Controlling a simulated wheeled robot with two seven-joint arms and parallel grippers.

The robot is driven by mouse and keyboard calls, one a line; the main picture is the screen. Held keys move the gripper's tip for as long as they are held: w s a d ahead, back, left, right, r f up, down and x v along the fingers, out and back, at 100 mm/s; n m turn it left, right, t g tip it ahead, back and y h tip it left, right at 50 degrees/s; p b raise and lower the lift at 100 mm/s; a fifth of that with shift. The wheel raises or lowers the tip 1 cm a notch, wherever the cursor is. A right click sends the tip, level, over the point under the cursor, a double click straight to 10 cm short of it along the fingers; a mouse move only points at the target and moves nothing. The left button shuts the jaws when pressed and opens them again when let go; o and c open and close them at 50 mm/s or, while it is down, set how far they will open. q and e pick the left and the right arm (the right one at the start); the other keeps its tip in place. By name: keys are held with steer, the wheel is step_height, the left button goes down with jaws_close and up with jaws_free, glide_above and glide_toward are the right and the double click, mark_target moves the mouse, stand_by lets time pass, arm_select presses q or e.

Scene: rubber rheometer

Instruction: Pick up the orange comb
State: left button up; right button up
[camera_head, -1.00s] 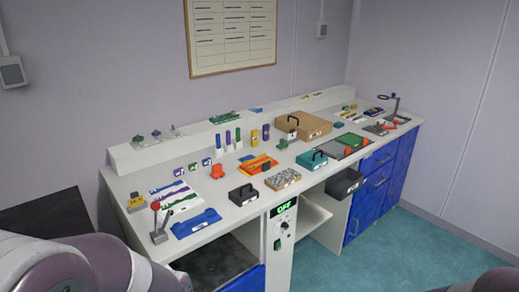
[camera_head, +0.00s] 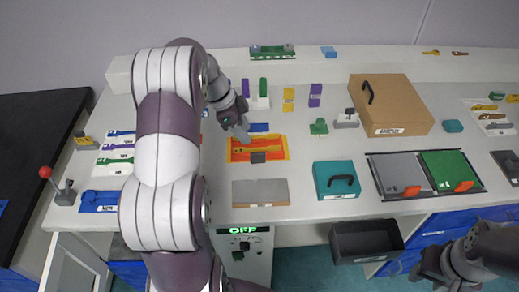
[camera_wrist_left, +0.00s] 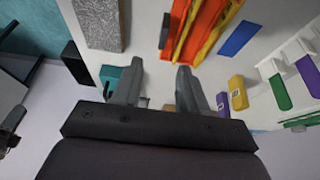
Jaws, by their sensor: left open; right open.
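An orange mat (camera_head: 238,157) lies on the bench in the head view, with a long yellow-orange comb-like piece (camera_head: 265,149) on it. I cannot tell for certain that this piece is the orange comb. The mat (camera_wrist_left: 190,25) and the long piece (camera_wrist_left: 221,35) also show at the top of the left wrist view, beyond the fingertips. My left gripper (camera_head: 240,131) is above the bench at the mat's back left; in its wrist view the fingers (camera_wrist_left: 157,75) are apart with nothing between them. My right gripper (camera_head: 428,268) is open, low at the front right, away from the mat.
A grey block (camera_head: 260,193) and a teal case (camera_head: 337,179) lie in front of the mat. Purple and yellow blocks (camera_head: 289,95) stand behind it. A cardboard box (camera_head: 398,110) stands right. A dark bin (camera_head: 366,241) is below the front edge. My left arm hides part of the bench's left side.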

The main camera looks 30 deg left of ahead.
mark_target(258, 153)
arm_select(q)
steer(key=p+x, duration=0.1)
steer(key=x, duration=0.2)
steer(key=p+x, duration=0.1)
steer(key=x, duration=0.2)
steer(key=p+x, duration=0.1)
steer(key=x, duration=0.3)
steer(key=shift+w+a+f, duration=0.15)
steer(key=shift+a+f, duration=0.05)
steer(key=shift+a, duration=0.15)
steer(key=shift+c, duration=0.3)
arm_select(e)
steer(key=shift+s+a+r, duration=0.15)
steer(key=shift+a+r, duration=0.05)
steer(key=shift+r, duration=0.9)
arm_select(q)
jaws_close()
steer(key=shift+r, duration=0.1)
